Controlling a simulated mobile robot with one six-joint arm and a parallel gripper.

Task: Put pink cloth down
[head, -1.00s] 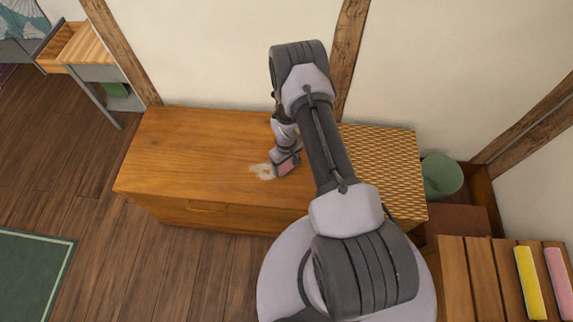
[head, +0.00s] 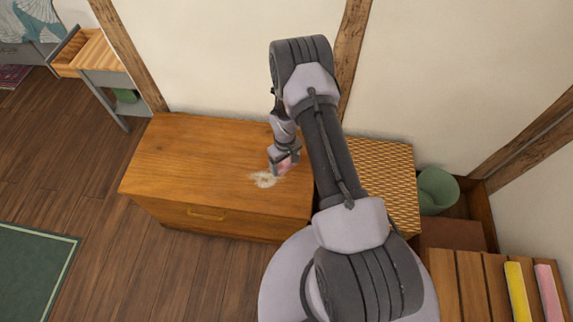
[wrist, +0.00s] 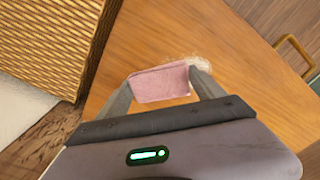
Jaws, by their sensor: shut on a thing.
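The pink cloth (wrist: 160,83) is a small folded piece held between the two fingers of my gripper (wrist: 161,88), in the wrist view. My gripper is shut on it. In the head view, my gripper (head: 284,165) is over the wooden chest (head: 190,160), with a bit of pink cloth (head: 285,162) showing at its end. A pale smudge (head: 263,180) lies on the chest top, just left of and in front of the gripper. It shows partly behind the cloth in the wrist view (wrist: 197,64). I cannot tell whether the cloth touches the chest top.
A woven box (head: 385,170) stands right of the chest, then a green bin (head: 437,190). A slatted wooden surface (head: 470,290) at lower right bears a yellow item (head: 517,292) and a pink one (head: 548,292). The chest top's left half is clear.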

